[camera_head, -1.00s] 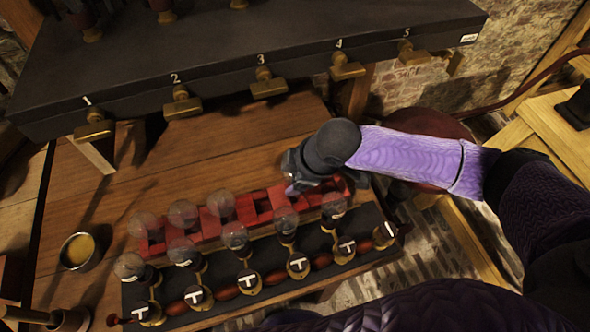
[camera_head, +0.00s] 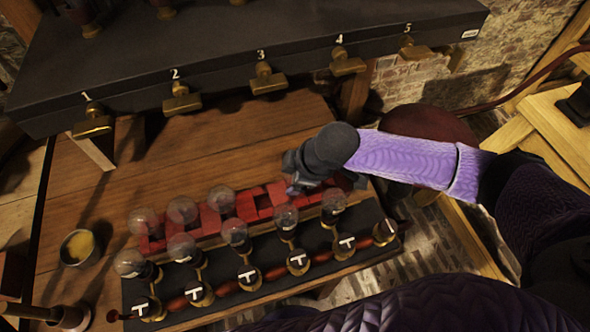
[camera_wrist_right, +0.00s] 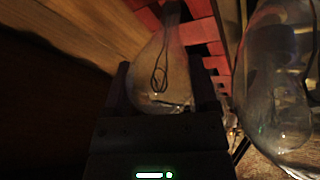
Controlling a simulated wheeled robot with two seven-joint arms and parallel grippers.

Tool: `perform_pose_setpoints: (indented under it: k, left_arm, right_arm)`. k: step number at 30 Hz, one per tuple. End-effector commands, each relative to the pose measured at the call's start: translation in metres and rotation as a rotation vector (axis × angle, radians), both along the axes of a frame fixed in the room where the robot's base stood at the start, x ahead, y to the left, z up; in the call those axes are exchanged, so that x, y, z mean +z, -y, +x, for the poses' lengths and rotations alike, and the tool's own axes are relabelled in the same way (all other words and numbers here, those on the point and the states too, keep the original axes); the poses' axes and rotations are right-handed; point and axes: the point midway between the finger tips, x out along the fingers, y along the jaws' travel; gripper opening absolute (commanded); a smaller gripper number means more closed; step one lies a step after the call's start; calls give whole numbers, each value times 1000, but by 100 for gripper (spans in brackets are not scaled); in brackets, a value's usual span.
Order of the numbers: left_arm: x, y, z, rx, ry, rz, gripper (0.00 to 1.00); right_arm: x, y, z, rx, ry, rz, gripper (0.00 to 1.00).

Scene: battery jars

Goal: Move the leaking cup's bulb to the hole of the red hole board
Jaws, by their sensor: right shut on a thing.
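My right gripper (camera_head: 302,182) is low over the right end of the red hole board (camera_head: 207,221), and its arm hides that end. In the right wrist view the gripper (camera_wrist_right: 163,100) is shut on a clear glass bulb (camera_wrist_right: 160,82) with a dark looped filament. The red board (camera_wrist_right: 200,30) shows close behind this bulb. I cannot tell whether the bulb's base is in a hole. Three bulbs, one of them the middle one (camera_head: 182,210), stand on the board's left part. My left gripper is not in view.
A black board with a row of bulbs (camera_head: 235,232) and T-marked switches (camera_head: 249,279) lies along the front of the red board. A dark shelf (camera_head: 250,40) with numbered brass taps overhangs the back. A metal cup of yellow liquid (camera_head: 78,248) stands left. Bare wood lies behind the red board.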

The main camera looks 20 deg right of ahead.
Motion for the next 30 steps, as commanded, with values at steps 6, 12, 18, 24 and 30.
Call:
perform_pose_setpoints:
  k: [6,12,18,24,30]
  left_arm:
    - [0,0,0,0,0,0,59]
    - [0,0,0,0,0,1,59]
    - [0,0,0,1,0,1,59]
    - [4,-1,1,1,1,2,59]
    - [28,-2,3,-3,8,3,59]
  right_arm:
    - [-5,0,0,-1,1,1,5]
    - [-4,0,0,0,0,1,5]
    - [-5,0,0,0,0,0,100]
    - [3,2,-2,0,0,1,100]
    - [51,15,-18,0,3,0,100]
